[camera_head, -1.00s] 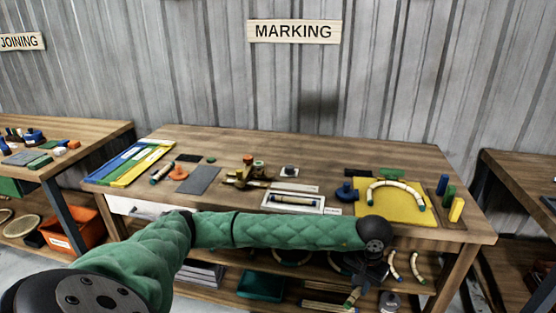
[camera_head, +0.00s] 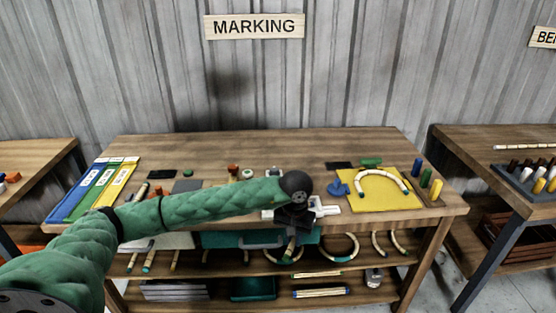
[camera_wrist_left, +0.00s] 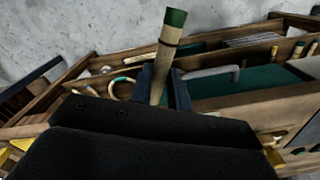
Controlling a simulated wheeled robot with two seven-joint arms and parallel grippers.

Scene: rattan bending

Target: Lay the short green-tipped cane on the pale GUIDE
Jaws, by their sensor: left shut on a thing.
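My left gripper (camera_head: 292,224) is shut on a short cane (camera_head: 291,247), which hangs down in front of the table's front edge. In the left wrist view the cane (camera_wrist_left: 164,60) stands up between the two fingers (camera_wrist_left: 161,88), with a dark green tip and a dark ring below it. The pale guide (camera_head: 319,206) lies on the table behind my gripper. The gripper and arm hide much of it, so I cannot see what lies on it. My right gripper is not in view.
A yellow board (camera_head: 390,203) with a bent cane arch (camera_head: 383,173) is right of the guide. A blue piece (camera_head: 338,187) stands between them. Blue, green and yellow strips (camera_head: 95,189) lie at the left. Shelves with hoops, canes and a teal bin (camera_head: 252,289) are below.

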